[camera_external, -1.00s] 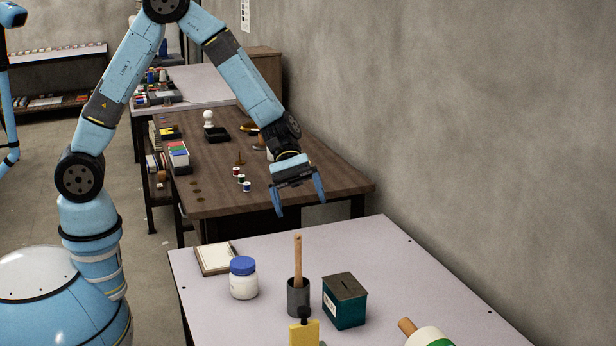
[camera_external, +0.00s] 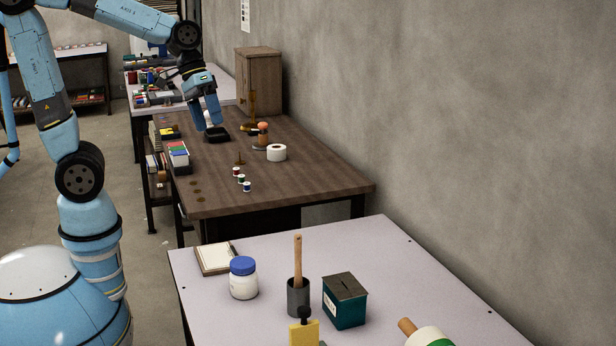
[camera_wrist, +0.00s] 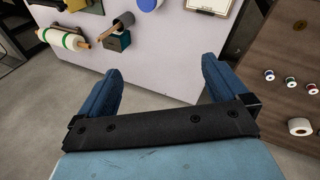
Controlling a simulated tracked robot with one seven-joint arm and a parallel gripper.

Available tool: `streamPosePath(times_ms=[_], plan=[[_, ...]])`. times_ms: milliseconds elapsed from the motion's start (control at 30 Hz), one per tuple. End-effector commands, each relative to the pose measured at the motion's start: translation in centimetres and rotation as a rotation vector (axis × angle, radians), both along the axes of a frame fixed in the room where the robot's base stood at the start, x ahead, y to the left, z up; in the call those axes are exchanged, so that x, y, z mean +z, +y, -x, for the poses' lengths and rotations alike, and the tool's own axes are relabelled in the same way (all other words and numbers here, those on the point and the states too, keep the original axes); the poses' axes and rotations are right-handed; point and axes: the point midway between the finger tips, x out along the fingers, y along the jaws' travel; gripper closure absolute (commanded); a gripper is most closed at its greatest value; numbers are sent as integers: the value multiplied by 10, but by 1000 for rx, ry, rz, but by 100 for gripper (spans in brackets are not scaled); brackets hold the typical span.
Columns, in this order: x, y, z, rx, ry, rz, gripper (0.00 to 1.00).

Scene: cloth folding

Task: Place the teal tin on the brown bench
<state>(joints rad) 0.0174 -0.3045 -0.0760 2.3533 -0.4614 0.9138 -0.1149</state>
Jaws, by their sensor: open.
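The teal tin (camera_external: 345,304) is a box with a dark slotted top. It stands upright on the pale table in front, right of a grey cup. In the wrist view the tin (camera_wrist: 118,42) shows near the top, on the table's far side. The brown bench (camera_external: 300,180) stands behind the pale table; its edge shows at right in the wrist view (camera_wrist: 290,55). My gripper (camera_external: 208,124) is open and empty, in front of the bench's far left part as seen from outside, well away from the tin. Its spread fingers (camera_wrist: 162,65) show nothing between them but table and floor.
The pale table (camera_external: 420,250) also holds a grey cup with a wooden handle (camera_external: 298,295), a blue-lidded jar (camera_external: 243,280) and a notepad (camera_external: 214,259). The bench carries small spools (camera_external: 241,180), a white tape roll (camera_external: 277,152) and a black tray (camera_external: 216,136). Its front right part is clear.

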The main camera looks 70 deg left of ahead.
Motion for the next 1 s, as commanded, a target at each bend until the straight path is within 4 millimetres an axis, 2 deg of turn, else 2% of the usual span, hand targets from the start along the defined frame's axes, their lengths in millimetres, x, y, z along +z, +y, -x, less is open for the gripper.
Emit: streamPosePath(times_ms=[200,500,700,1000], plan=[[22,42,43,-74,-148,-162,0],[39,91,94,-150,-301,-370,0],[42,105,108,-169,-340,-434,0],[42,107,109,-171,-343,-440,0]])
